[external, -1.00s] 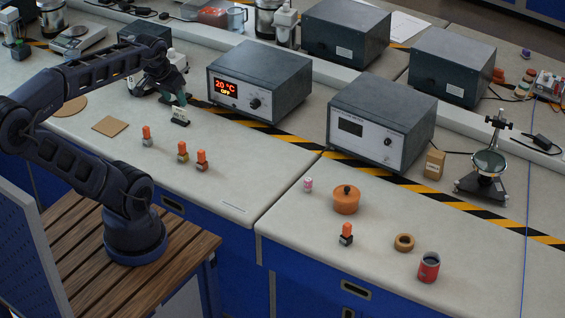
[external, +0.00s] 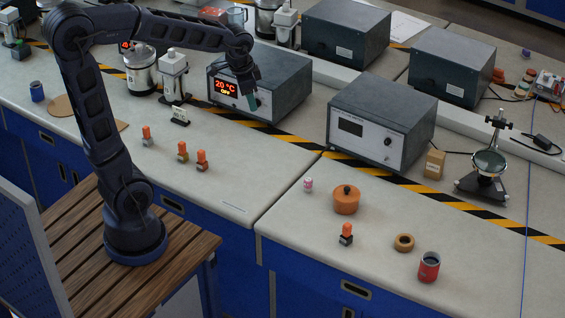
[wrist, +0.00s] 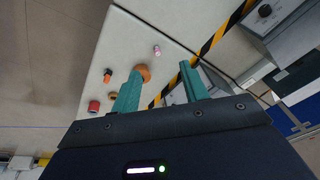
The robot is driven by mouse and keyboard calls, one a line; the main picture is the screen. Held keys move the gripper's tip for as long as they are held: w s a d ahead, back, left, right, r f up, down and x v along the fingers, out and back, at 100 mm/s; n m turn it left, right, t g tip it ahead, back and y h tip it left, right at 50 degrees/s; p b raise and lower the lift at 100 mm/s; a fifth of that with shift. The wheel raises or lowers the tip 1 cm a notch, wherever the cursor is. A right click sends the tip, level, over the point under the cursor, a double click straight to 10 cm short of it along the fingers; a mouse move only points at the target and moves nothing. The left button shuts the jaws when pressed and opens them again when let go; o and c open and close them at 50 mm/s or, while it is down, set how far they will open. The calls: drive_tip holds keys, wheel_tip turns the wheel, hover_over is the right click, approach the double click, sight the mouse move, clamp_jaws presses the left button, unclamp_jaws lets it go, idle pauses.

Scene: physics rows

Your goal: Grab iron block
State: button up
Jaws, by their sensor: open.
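Several small blocks with orange tops stand on the bench. A dark-based block (external: 346,239) stands on the right bench section; it also shows in the wrist view (wrist: 107,76). On the left section stand a silver-grey block (external: 147,141), a brass-coloured block (external: 183,156) and a copper-toned block (external: 202,166). No readable label shows which is iron. My gripper (external: 254,102) is open and empty, raised in front of the box with the lit display. In the wrist view its teal fingers (wrist: 161,68) are apart with nothing held between them.
Near the dark-based block are an orange pot (external: 346,203), a pink can (external: 308,185), a tape ring (external: 404,242) and a red can (external: 428,268). The display box (external: 272,77) and grey meter box (external: 367,128) stand behind. The front middle bench is clear.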

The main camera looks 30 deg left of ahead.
drive_tip(key=w+d+f+m, duration=0.3)
drive_tip(key=d+f, duration=0.1)
drive_tip(key=d, duration=0.4)
drive_tip(key=m+g, duration=0.3)
drive_tip(key=m, duration=0.6)
approach(348, 224)
drive_tip(key=shift+w+d+f+y, duration=0.1)
drive_tip(key=shift+w+f+y, duration=0.1)
drive_tip(key=shift+w+y, duration=0.1)
drive_tip(key=shift+s+d+f, duration=0.1)
drive_tip(key=shift+d+f, duration=0.1)
drive_tip(key=shift+f, duration=0.3)
wheel_tip(348, 224, down, 5)
drive_tip(key=shift+r, duration=0.1)
drive_tip(key=shift+s+a+f, duration=0.1)
drive_tip(key=shift+s+f, duration=0.1)
drive_tip(key=shift+f, duration=1.1)
drive_tip(key=shift+s+f, duration=0.2)
drive_tip(key=shift+f, duration=1.15)
clamp_jaws()
